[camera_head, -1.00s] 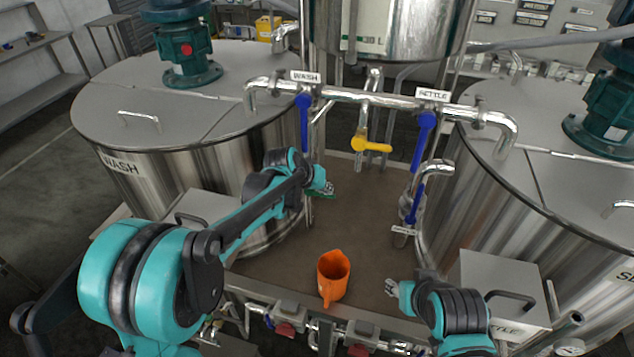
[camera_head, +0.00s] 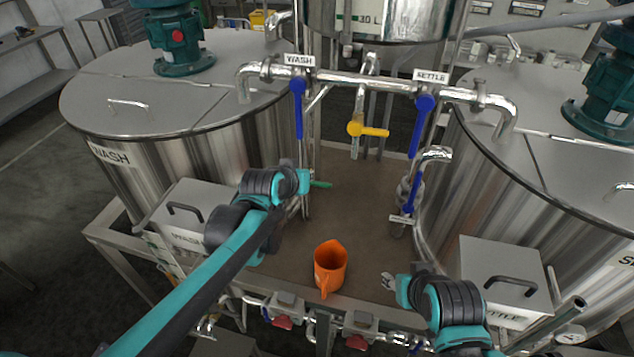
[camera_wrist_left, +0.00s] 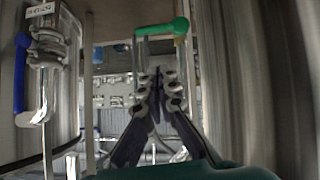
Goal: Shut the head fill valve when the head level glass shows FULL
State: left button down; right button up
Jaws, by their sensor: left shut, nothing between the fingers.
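The steel head tank (camera_head: 420,22) is at the top centre of the head view, cut off by the frame edge. A level reading on it cannot be made out. A green handle (camera_head: 320,184) shows just right of my left gripper (camera_head: 305,181). In the left wrist view the green handle (camera_wrist_left: 160,29) is a bar with a rounded end, ahead of and above my gripper (camera_wrist_left: 157,76). That gripper is shut and empty, apart from the handle. I cannot tell which valve is the head fill valve. My right gripper (camera_head: 388,282) is low, right of the orange jug; its fingers are unclear.
An orange jug (camera_head: 329,268) stands on the brown deck (camera_head: 345,210). A lower blue handle (camera_head: 411,193) is right. Large tanks flank the deck.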

pick_arm(q)
jog(key=s+d+t, duration=0.1)
jog(key=s+t, duration=0.1)
jog(key=b, duration=0.1)
send_over(319, 184)
notch_tip(319, 184, down, 4)
jog(key=f, duration=0.2)
jog(key=s+f, duration=0.1)
jog(key=shift+s+d+f+m+b, duration=0.15)
jog(key=shift+f+m+b, duration=0.15)
jog(key=shift+f+b, duration=0.1)
